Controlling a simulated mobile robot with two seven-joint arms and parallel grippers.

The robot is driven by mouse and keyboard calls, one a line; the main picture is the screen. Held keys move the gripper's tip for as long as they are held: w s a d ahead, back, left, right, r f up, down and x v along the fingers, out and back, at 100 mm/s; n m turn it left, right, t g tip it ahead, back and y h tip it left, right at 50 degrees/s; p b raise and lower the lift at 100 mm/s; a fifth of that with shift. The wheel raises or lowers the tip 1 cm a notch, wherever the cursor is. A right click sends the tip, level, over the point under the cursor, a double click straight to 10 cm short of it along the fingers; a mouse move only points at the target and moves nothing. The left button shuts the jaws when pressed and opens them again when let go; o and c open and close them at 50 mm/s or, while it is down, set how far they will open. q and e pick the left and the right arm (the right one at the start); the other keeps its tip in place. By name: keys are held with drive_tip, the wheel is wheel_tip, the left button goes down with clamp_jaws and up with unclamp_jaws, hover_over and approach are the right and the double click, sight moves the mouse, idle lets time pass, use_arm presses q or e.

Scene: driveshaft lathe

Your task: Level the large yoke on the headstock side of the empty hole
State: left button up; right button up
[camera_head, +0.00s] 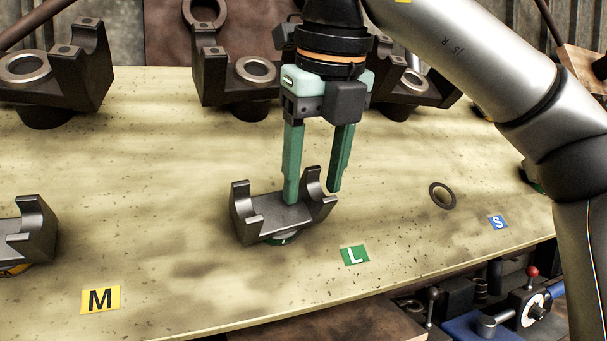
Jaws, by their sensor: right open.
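The large yoke (272,220) is a dark grey U-shaped metal part on the pale board (170,190), behind the green L label (355,255). A green ring shows under its base. Its body slopes up to the right in the picture; I cannot tell if it is truly tilted. My right gripper (312,195) has two green fingers pointing down, spread apart. They straddle the yoke's right prong, one finger over the saddle and the other beyond the prong; contact is unclear. A round hole with a dark rim (442,195) lies empty to the right. My left gripper is not in view.
Another yoke (25,235) stands at the left edge behind the yellow M label (100,300). Dark holders with metal rings (240,75) line the back. A blue S label (498,222) is at the right. Machine parts (500,315) lie below the board's front edge.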

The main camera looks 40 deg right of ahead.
clamp_jaws()
idle(0.4)
idle(0.9)
drive_tip(key=c, duration=0.7)
unclamp_jaws()
clamp_jaws()
drive_tip(key=shift+r, duration=0.15)
